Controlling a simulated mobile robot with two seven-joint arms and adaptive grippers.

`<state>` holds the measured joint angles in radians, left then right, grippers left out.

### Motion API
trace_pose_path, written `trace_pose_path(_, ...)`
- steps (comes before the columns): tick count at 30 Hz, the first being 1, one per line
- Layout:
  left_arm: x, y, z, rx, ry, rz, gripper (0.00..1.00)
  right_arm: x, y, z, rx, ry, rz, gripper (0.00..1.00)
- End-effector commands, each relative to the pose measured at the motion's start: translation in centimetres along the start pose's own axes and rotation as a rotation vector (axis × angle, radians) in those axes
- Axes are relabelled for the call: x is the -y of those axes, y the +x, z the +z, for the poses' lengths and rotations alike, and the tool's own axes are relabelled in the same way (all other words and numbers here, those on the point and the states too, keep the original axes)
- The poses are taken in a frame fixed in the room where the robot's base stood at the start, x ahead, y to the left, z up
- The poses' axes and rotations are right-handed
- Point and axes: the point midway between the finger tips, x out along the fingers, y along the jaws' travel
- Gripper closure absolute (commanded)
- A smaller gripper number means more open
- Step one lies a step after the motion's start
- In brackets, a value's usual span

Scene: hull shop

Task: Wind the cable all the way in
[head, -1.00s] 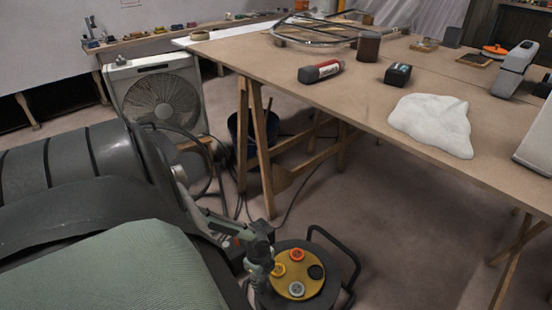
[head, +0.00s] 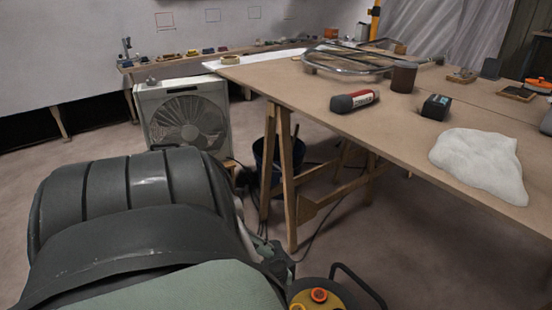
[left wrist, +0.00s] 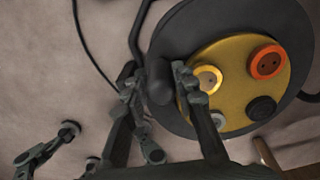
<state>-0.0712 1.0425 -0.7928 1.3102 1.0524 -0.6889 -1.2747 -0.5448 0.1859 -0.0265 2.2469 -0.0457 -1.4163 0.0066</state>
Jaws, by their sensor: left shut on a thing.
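The cable reel (head: 336,296) shows at the bottom edge of the head view, cut off by the frame. It has a yellow face with round sockets and a black tube frame. In the left wrist view, its dark drum rim (left wrist: 233,20) surrounds the yellow face (left wrist: 235,88). My left gripper (left wrist: 157,80) is shut on the black crank knob (left wrist: 160,88), which stands over the reel's left side. A thin dark cable (left wrist: 86,50) lies on the floor left of the reel. Gripper-like fingers, perhaps my right gripper's (left wrist: 68,146), show at lower left; their opening is unclear.
A trestle table (head: 300,84) stands to the right, its wooden leg (head: 284,180) behind the reel. A box fan (head: 186,118) and a dark bucket (head: 262,158) stand beyond. Dark cable also runs on the floor under the table.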

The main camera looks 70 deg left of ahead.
Motion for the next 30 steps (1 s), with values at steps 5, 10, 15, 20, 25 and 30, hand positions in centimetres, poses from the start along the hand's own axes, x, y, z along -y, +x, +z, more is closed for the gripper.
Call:
trace_pose_path(5,0.2,0.0,0.1,0.001,-0.003,-0.005,1.0,0.0,0.0,0.0,0.0,-0.001,0.001,0.49)
trace_pose_path(10,0.3,0.0,0.1,0.001,-0.003,-0.006,0.66,-0.1,0.0,0.0,-0.001,-0.001,0.001,0.49)
trace_pose_path(15,0.2,0.0,0.0,0.0,-0.002,-0.005,0.52,-0.1,0.0,0.0,-0.002,-0.001,0.001,0.49)
trace_pose_path(20,0.1,0.0,0.0,0.0,-0.001,-0.003,0.52,-0.1,0.0,0.0,-0.002,0.0,0.002,0.49)
trace_pose_path(25,0.1,-0.7,0.1,0.001,0.0,-0.003,0.52,-0.1,0.1,-0.1,-0.002,0.001,0.002,0.49)
trace_pose_path(30,0.1,-3.6,0.2,0.003,0.003,-0.004,0.52,-0.1,0.1,-0.1,-0.001,0.001,0.001,0.49)
